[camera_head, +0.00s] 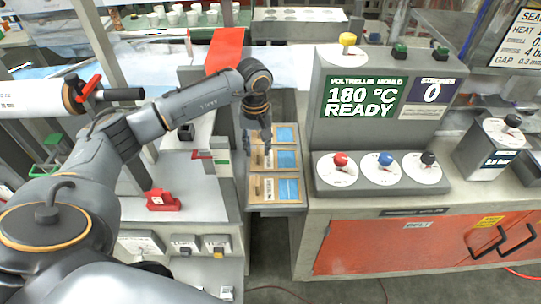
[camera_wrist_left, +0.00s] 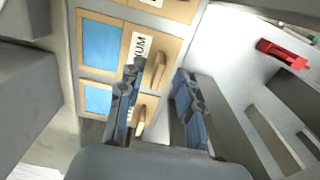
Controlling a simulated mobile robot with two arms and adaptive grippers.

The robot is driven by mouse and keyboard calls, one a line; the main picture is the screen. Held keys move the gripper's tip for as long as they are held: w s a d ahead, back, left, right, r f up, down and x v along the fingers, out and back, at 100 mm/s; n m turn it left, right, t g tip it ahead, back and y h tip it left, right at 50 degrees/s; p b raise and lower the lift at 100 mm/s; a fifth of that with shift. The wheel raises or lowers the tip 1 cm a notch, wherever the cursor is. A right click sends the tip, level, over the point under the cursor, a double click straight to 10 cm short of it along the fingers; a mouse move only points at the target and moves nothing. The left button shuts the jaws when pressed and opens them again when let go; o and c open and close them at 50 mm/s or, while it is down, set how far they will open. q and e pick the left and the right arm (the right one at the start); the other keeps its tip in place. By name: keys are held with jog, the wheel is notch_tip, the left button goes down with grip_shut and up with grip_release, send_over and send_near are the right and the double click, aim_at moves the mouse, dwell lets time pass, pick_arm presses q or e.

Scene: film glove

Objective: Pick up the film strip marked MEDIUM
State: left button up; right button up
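Three wooden-framed film strips with blue panels lie in a row in a grey tray (camera_head: 276,208). The middle strip (camera_head: 287,160) carries a white label of which "UM" can be read in the left wrist view (camera_wrist_left: 103,44); the rest is hidden. A wooden peg handle (camera_wrist_left: 158,68) stands up from it. My left gripper (camera_head: 257,146) points down over the row. Its two fingers (camera_wrist_left: 157,82) are apart, with the middle strip's handle showing between or just beyond them; I cannot tell the exact depth. Nothing is held. My right gripper is not seen.
The near strip (camera_head: 289,190) and far strip (camera_head: 286,134) lie close beside the middle one. A grey control box (camera_head: 385,140) with coloured knobs stands to the right. A red clip-like object (camera_head: 163,201) sits on the left bench.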

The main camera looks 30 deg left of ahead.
aim_at(258, 152)
pick_arm(q)
jog(key=shift+f, duration=1.5)
grip_shut()
jog(key=shift+w+r, duration=0.1)
